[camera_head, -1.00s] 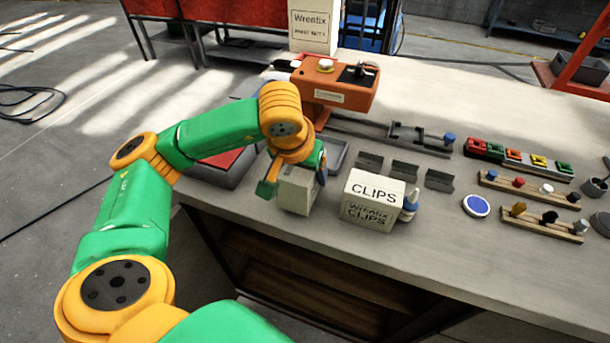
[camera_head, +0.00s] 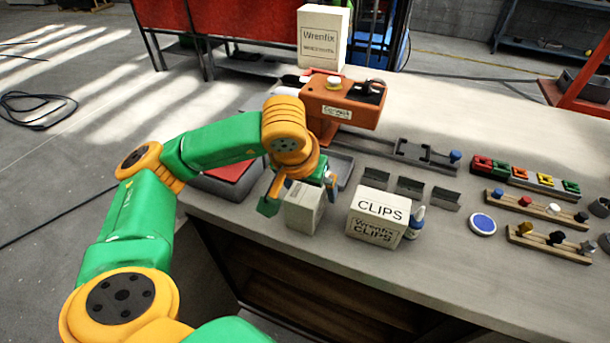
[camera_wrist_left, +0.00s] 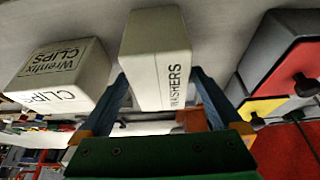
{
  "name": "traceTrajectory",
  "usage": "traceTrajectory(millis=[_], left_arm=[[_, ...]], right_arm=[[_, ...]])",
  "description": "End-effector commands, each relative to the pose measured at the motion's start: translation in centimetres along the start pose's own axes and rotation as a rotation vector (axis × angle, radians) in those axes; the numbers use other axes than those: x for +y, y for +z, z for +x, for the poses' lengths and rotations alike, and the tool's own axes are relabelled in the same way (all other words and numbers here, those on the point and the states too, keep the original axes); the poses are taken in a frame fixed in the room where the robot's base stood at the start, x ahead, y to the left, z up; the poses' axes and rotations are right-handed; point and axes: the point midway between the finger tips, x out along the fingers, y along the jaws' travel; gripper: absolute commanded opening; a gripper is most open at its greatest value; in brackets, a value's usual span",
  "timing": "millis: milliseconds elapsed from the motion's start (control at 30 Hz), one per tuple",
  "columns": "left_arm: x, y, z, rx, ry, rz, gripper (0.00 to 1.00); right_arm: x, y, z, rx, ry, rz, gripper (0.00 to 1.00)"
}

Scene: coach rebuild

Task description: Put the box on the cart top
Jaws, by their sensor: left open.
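A white box (camera_head: 305,212) stands near the front left edge of the workbench. In the left wrist view it is the white box labelled WASHERS (camera_wrist_left: 158,62). My left gripper (camera_head: 300,196) is open over this box. In the left wrist view the fingers of my left gripper (camera_wrist_left: 162,88) lie on either side of the box, and contact cannot be made out. A second white box, labelled CLIPS (camera_head: 377,216), stands just right of it and also shows in the left wrist view (camera_wrist_left: 60,75). I cannot identify the cart top for certain. My right gripper is out of view.
The workbench (camera_head: 450,280) holds an orange device (camera_head: 340,105), grey brackets (camera_head: 410,188), a small bottle (camera_head: 415,222), a blue-topped disc (camera_head: 482,225) and racks of coloured parts. A Wrenfix box (camera_head: 322,38) stands behind. A red frame (camera_head: 590,75) is at the right edge.

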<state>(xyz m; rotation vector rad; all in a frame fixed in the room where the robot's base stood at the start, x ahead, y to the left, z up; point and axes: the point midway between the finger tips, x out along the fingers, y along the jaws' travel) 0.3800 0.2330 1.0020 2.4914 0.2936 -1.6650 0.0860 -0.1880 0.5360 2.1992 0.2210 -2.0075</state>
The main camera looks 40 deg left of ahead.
Motion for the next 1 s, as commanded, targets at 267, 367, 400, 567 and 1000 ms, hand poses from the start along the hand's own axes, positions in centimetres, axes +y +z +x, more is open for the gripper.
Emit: traceTrajectory(millis=[267, 367, 400, 567, 1000], left_arm=[[0.0, -0.2, -6.9, 0.006, 0.001, 0.001, 1.00], [0.0, -0.3, -8.4, 0.005, 0.000, 0.000, 1.00], [0.0, -0.2, -8.7, 0.003, -0.001, 0.001, 1.00], [0.0, 0.0, -9.1, 0.000, 0.000, -0.001, 1.00], [0.0, 0.0, -8.9, 0.000, 0.000, -0.001, 1.00]], right_arm=[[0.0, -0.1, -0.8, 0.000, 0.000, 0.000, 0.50], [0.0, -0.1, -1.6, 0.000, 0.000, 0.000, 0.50], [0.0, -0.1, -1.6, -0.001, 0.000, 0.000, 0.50], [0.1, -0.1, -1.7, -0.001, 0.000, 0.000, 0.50], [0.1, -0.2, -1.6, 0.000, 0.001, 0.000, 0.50]])
